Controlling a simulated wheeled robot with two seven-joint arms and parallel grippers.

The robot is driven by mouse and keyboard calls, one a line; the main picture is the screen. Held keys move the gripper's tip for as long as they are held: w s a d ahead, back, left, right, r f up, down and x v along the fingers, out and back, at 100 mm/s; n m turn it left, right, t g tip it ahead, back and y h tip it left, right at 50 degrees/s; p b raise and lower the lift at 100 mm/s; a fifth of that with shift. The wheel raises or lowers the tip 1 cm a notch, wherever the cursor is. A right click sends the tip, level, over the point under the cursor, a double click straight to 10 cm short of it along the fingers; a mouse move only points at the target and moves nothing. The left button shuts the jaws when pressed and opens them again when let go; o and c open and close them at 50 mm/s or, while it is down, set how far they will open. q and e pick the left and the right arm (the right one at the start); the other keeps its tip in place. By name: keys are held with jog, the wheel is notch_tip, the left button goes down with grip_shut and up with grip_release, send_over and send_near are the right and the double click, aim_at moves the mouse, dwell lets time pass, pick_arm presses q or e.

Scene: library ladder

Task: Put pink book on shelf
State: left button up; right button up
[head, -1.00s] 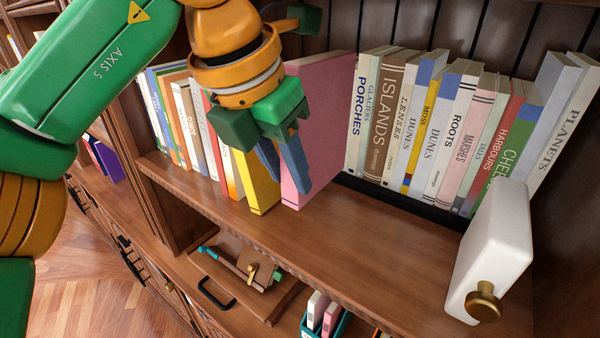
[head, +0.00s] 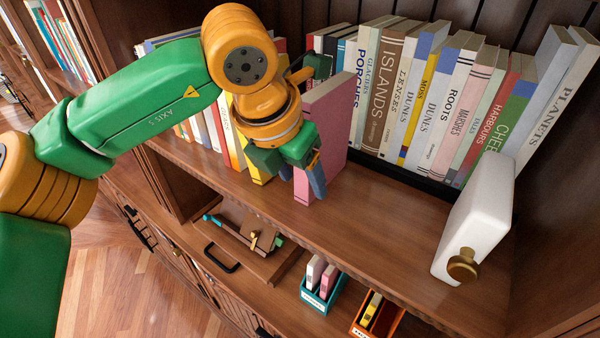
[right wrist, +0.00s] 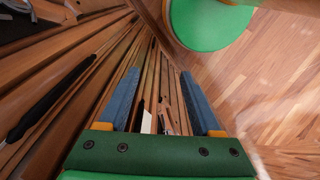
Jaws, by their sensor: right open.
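The pink book (head: 331,112) is upright at the shelf (head: 385,235), in the gap between the left row of books and the right row. Its spine faces out. My left gripper (head: 303,180) is at the spine, with one finger left of the book and the other across its right front edge. I cannot tell whether the fingers press on it or stand loose. The book's bottom contact with the shelf is unclear. My right gripper (right wrist: 158,85) is open and empty in the right wrist view, above the floor and lower cabinet.
A yellow book (head: 258,168) ends the left row. A thick brown book (head: 391,92) stands in the right row. A white block with a brass knob (head: 475,222) stands at the shelf's right front. Below are a teal bin (head: 318,298) and an orange bin (head: 378,322). The front shelf surface is clear.

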pick_arm(q)
jog(key=shift+a+r, duration=0.1)
jog(key=b+v, duration=0.1)
jog(key=v, duration=0.6)
jog(key=shift+r, duration=0.2)
